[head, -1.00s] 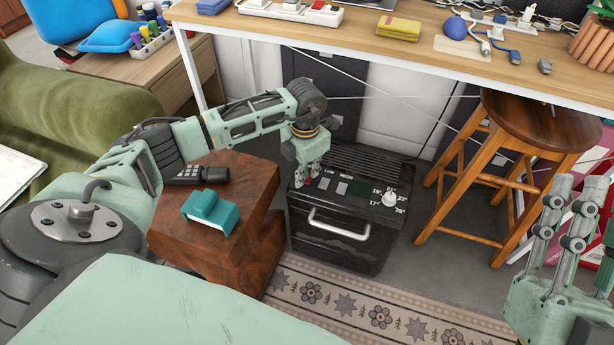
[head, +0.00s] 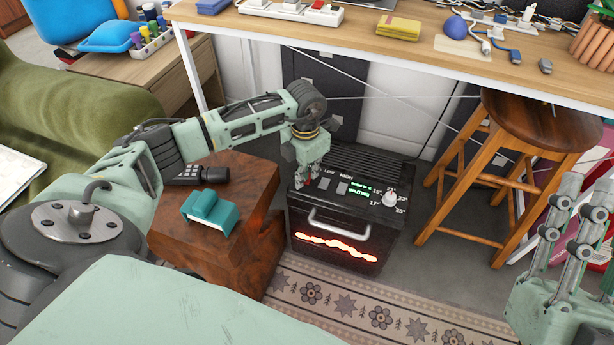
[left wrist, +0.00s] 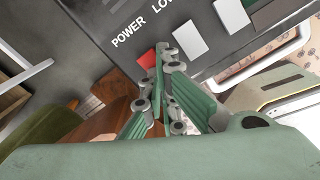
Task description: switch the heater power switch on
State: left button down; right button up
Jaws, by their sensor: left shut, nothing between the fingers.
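The heater (head: 340,225) is a black box with a silver handle on the floor under the desk. Its front glows orange-red and its small display (head: 360,190) is lit green. The red power switch (left wrist: 147,59) sits beside the word POWER in the left wrist view, partly hidden by my fingers. My left gripper (head: 313,182) is shut and empty, with its fingertips at the switch on the heater's top panel. It also shows in the left wrist view (left wrist: 168,52). My right gripper (head: 573,205) is at the right edge; its fingers stand upright and apart, with nothing between them.
A brown wooden block table (head: 245,185) with a teal object (head: 210,212) and a dark phone stands left of the heater. A wooden stool (head: 530,125) stands to the right. The desk (head: 350,42) overhangs behind. A patterned rug (head: 370,312) lies in front.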

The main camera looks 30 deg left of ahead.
pick_arm(q)
jog(key=shift+s+f, duration=0.1)
jog(key=shift+f, duration=0.05)
pick_arm(e)
jog(key=shift+s+d+r+t, duration=0.1)
jog(key=shift+s+r+t, duration=0.15)
jog(key=shift+s+t, duration=0.1)
jog(key=shift+w, duration=0.1)
